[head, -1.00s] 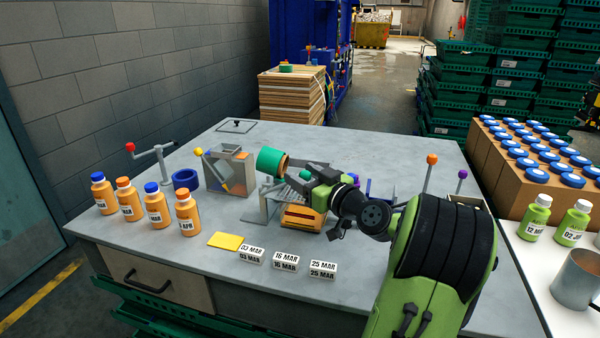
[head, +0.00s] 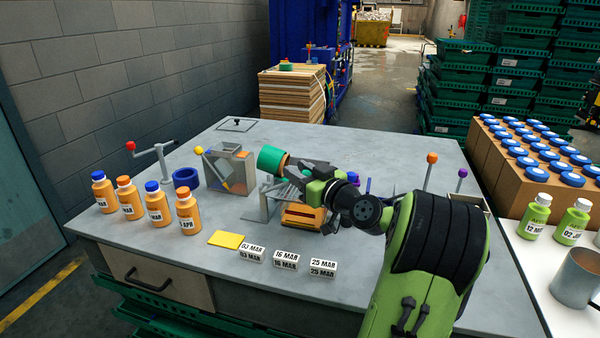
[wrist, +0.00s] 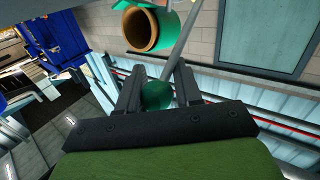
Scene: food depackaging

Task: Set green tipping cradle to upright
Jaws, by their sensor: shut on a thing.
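The green tipping cradle (head: 270,158) is a green open cylinder with a brown inside, lying tilted on a grey stand (head: 262,203) at mid-table. In the wrist view the cradle (wrist: 168,30) is ahead of my fingers, its open mouth showing. A grey rod runs between my fingers to a green ball knob (wrist: 157,95). My gripper (head: 296,172) is just right of the cradle, its fingers (wrist: 158,82) shut on the green knob. The knob is hidden by my gripper in the head view.
A grey box with a yellow-knobbed lever (head: 214,172) stands left of the cradle. An orange block (head: 303,216) lies below my gripper. Orange bottles (head: 157,205), a yellow pad (head: 226,240) and date blocks (head: 286,260) are nearer the front. The table's back is mostly clear.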

